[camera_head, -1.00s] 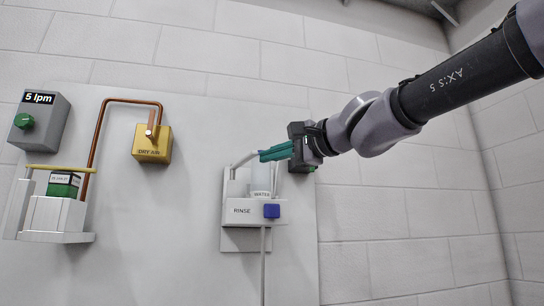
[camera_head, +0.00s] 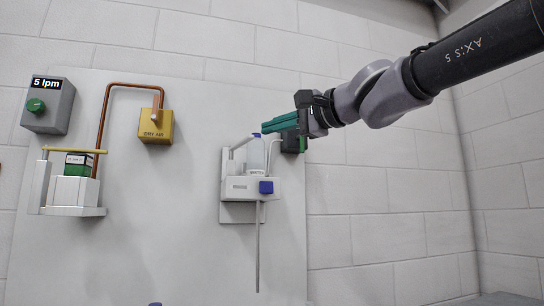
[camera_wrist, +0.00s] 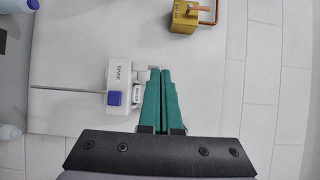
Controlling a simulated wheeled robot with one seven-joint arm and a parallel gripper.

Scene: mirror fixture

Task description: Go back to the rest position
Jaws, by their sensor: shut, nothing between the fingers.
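My gripper (camera_head: 281,124) has green fingers, closed together and empty. In the head view it is in front of the wall panel, just above and right of the white rinse unit. In the wrist view the fingers (camera_wrist: 160,85) lie side by side, beside the rinse unit (camera_wrist: 118,86). The rinse unit (camera_head: 236,187) carries a bottle labelled water (camera_head: 256,155) and a blue button (camera_head: 266,187). Part of the bottle's top is close to or behind the fingertips; I cannot tell whether they touch.
The white panel (camera_head: 190,230) also holds a yellow dry-air box (camera_head: 155,130) with a copper pipe, a grey box (camera_head: 46,107) reading 5 lpm, and a white holder (camera_head: 75,198) with a green-labelled block. The right wall is bare.

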